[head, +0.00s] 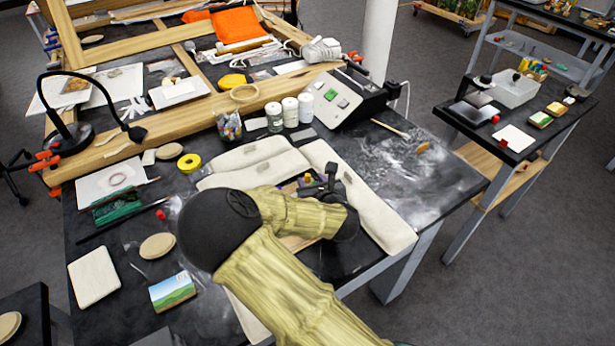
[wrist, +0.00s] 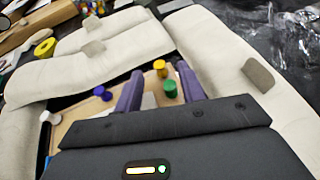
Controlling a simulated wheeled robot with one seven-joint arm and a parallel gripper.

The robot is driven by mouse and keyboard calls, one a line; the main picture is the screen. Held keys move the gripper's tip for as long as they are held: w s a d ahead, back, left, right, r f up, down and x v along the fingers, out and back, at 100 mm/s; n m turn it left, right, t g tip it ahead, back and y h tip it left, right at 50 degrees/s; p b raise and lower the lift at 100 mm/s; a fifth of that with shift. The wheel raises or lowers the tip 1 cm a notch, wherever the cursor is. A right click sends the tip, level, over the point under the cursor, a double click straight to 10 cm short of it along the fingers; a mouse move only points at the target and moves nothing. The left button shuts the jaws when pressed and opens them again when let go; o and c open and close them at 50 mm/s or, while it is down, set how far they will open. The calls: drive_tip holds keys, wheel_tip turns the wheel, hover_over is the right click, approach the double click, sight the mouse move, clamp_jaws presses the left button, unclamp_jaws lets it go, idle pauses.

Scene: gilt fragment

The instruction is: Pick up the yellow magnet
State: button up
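The yellow magnet (wrist: 160,66) is a small peg-shaped piece in the wrist view, standing over a light wooden board (wrist: 76,129). My gripper (wrist: 160,71) is open, its two purple fingers apart, with the yellow magnet seen in the gap between their tips. A green magnet (wrist: 170,89) is nearer, beside the right finger. In the head view my gripper (head: 322,186) is low over the area framed by pale cushions, and my arm hides much of the board. I cannot tell whether a finger touches the yellow magnet.
Padded cream cushions (wrist: 228,52) border the board. A blue-purple magnet (wrist: 102,93) and a white one (wrist: 47,117) lie left of the fingers. In the head view, a yellow tape roll (head: 189,162), white jars (head: 290,112) and a grey device (head: 343,98) stand beyond the cushions.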

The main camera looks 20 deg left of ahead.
sight(308, 178)
drive_tip(key=shift+x, duration=1.4)
clamp_jaws()
